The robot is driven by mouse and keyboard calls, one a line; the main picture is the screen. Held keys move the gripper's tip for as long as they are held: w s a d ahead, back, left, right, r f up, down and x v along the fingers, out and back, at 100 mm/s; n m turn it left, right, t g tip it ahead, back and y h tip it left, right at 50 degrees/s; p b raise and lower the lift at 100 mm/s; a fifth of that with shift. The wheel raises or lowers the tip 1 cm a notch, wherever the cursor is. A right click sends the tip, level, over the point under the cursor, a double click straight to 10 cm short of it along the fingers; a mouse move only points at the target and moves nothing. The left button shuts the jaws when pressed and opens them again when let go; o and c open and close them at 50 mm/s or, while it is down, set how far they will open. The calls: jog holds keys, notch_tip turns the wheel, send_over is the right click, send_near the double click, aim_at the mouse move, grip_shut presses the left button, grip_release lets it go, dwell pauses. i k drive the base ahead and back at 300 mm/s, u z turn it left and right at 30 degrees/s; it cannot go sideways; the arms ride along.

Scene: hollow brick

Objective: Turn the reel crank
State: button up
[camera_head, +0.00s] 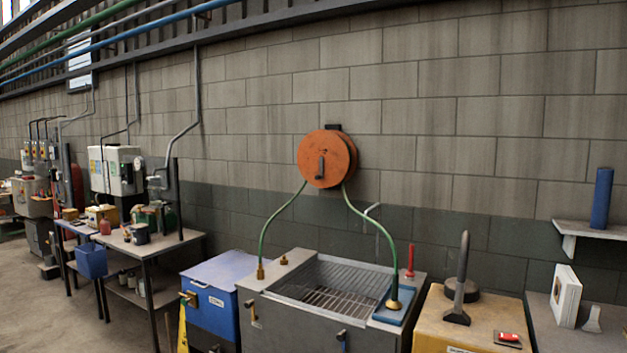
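An orange round reel (337,158) is mounted on the grey block wall, a little right of the picture's middle. A small dark crank handle (321,167) sits on the left part of its face and points roughly upright. A green hose (283,222) runs down from the reel's left side, and another green hose (372,224) runs down from its right side. Both end in brass fittings on the grey tank below. My gripper is not in view, and nothing touches the crank.
The grey tank (290,309) with a grated basin stands below the reel. A blue cooler-like box (212,300) is at its left, a yellow cabinet (436,322) with tools at its right. A wall shelf (590,230) holds a blue cylinder (602,198). Floor shows clear at lower left.

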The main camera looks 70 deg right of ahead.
aim_at(320, 159)
jog(key=z, duration=0.05)
jog(key=i, duration=1.55)
jog(key=z, duration=0.6)
jog(key=i, duration=0.65)
jog(key=z, duration=1)
jog(key=i, duration=0.8)
jog(key=z, duration=0.4)
